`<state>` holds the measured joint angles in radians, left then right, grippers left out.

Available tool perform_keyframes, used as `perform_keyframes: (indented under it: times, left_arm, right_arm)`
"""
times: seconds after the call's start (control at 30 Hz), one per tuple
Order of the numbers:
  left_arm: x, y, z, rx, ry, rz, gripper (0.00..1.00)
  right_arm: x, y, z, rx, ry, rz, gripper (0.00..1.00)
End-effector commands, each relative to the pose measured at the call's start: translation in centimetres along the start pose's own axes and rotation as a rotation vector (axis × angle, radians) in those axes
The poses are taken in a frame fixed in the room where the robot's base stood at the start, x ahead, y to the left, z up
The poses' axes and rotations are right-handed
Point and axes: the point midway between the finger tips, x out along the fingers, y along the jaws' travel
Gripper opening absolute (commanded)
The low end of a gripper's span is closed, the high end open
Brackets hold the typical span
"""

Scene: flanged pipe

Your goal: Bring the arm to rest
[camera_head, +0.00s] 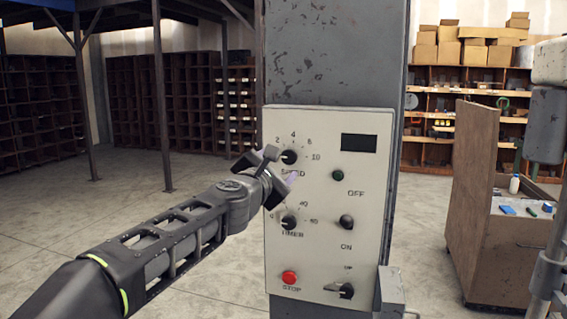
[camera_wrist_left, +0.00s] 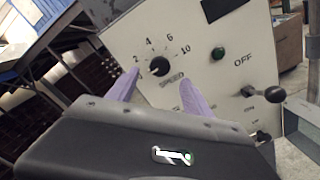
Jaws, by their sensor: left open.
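My left arm comes in from the left, and my left gripper (camera_head: 280,170) is in front of the upper left of a cream control panel (camera_head: 315,240). In the left wrist view its two purple fingers (camera_wrist_left: 159,90) stand apart with nothing between them. The black SPEED knob (camera_head: 289,157) is just beyond the fingertips; in the left wrist view the knob (camera_wrist_left: 160,67) shows clear above the gap between them. Whether a finger touches the panel cannot be told. My right gripper is not in view.
The panel also carries a TIMER knob (camera_head: 289,223), a green lamp (camera_head: 338,175), a red STOP button (camera_head: 289,278) and a black lever (camera_head: 346,290). It is on a grey column (camera_head: 335,50). A wooden cabinet (camera_head: 475,200) stands at right. Floor at left is clear.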

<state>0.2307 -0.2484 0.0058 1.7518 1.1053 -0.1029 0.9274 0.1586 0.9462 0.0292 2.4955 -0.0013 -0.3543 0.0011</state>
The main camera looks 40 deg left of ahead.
Motion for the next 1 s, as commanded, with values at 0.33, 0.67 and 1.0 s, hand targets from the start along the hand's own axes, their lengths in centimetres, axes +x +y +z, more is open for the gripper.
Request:
perform_keyframes:
  times: [0.33, 0.67, 1.0]
  left_arm:
    - [-1.2, -0.1, 0.0, -0.001, 0.001, -0.001, 0.59]
    - [-1.1, -0.1, 0.0, 0.0, 0.001, -0.001, 0.59]
    - [-0.2, -4.5, -3.1, 0.508, 0.05, -0.052, 0.59]
  right_arm:
    - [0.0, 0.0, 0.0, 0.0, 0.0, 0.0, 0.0]
    - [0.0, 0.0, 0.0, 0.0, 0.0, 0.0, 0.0]
    - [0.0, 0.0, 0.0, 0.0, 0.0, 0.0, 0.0]
